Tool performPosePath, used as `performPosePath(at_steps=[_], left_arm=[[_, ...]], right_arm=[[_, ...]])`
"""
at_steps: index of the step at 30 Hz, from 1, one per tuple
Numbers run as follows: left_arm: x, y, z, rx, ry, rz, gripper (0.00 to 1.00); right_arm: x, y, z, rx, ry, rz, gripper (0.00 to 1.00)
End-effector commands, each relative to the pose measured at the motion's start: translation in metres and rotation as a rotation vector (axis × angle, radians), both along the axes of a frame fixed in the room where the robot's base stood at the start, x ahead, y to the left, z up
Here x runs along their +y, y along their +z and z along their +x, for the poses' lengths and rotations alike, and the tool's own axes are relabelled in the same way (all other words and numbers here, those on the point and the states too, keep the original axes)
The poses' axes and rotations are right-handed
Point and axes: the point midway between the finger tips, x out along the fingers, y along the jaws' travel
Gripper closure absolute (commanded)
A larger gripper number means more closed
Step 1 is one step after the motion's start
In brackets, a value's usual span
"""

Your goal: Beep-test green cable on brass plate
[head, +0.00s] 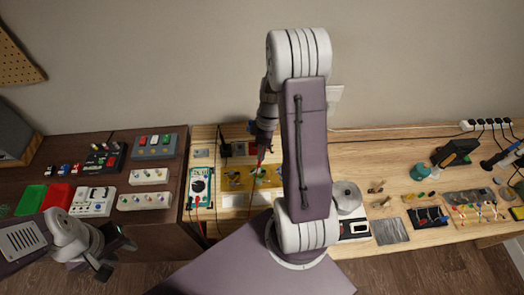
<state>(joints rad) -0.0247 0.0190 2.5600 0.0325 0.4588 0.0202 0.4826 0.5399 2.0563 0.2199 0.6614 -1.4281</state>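A brass-coloured plate (235,181) lies on the light wooden bench, partly hidden behind my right arm. Small green and white details show on it near the probe tip; I cannot make out which is the green cable. My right gripper (263,143) points down above the plate, shut on a thin red probe (259,160). The probe's tip is at or just above the plate; contact cannot be told. A teal-edged multimeter (200,187) with a round dial lies left of the plate. My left gripper (114,254) is open and empty at the lower left, in front of the dark bench.
My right arm hides the bench's middle.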

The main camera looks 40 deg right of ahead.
Motion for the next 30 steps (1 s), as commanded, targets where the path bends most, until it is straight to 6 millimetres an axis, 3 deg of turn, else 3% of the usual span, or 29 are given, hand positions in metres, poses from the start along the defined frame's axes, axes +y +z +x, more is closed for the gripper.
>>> performPosePath(at_steps=[30], left_arm=[[0.0000, -0.0058, 0.0000, 0.000, 0.000, 0.000, 0.64]], right_arm=[[-0.0001, -0.0069, 0.0000, 0.000, 0.000, 0.000, 1.00]])
